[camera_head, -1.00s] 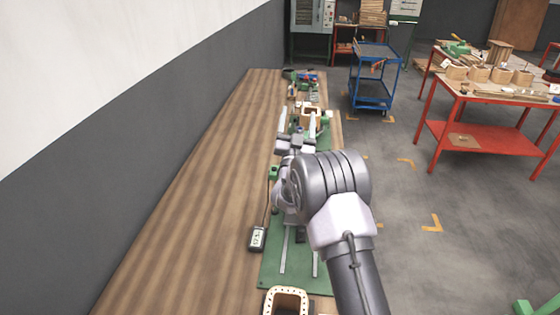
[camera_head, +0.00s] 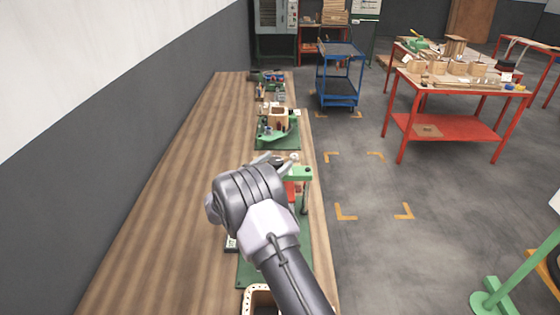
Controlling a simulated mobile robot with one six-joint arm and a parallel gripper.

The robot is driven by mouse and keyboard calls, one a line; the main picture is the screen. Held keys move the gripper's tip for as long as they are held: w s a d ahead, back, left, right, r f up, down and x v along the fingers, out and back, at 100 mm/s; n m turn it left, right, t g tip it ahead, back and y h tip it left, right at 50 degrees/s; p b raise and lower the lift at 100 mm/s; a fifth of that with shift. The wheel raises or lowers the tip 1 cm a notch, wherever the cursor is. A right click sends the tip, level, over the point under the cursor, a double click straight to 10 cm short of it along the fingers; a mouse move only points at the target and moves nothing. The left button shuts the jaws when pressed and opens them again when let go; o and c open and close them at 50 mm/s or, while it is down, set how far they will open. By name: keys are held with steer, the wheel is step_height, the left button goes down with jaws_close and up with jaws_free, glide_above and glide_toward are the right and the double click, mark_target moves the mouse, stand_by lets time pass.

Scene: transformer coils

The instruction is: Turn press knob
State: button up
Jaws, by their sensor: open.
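A green press (camera_head: 303,173) with upright metal posts stands on the green base plate (camera_head: 262,273) at the right side of the wooden bench. My arm covers its left part, and I cannot make out its knob for sure. A small pale part shows just above the press's green top. My gripper (camera_head: 277,158) is beside and slightly behind the top of the press, its fingers apart and nothing seen between them. I cannot tell whether a finger touches the press.
A wooden coil form (camera_head: 277,119) on a green fixture stands farther along the bench. A pale open box (camera_head: 251,298) is at the near edge. The bench's left side (camera_head: 170,200) is bare. A blue cart (camera_head: 339,75) and red table (camera_head: 458,144) stand right.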

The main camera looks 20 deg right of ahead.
steer(key=shift+x, duration=1.4)
steer(key=c, duration=1.4)
steer(key=shift+o, duration=0.2)
steer(key=shift+n+t+b, duration=0.3)
steer(key=shift+t+b, duration=0.05)
steer(key=shift+t, duration=0.05)
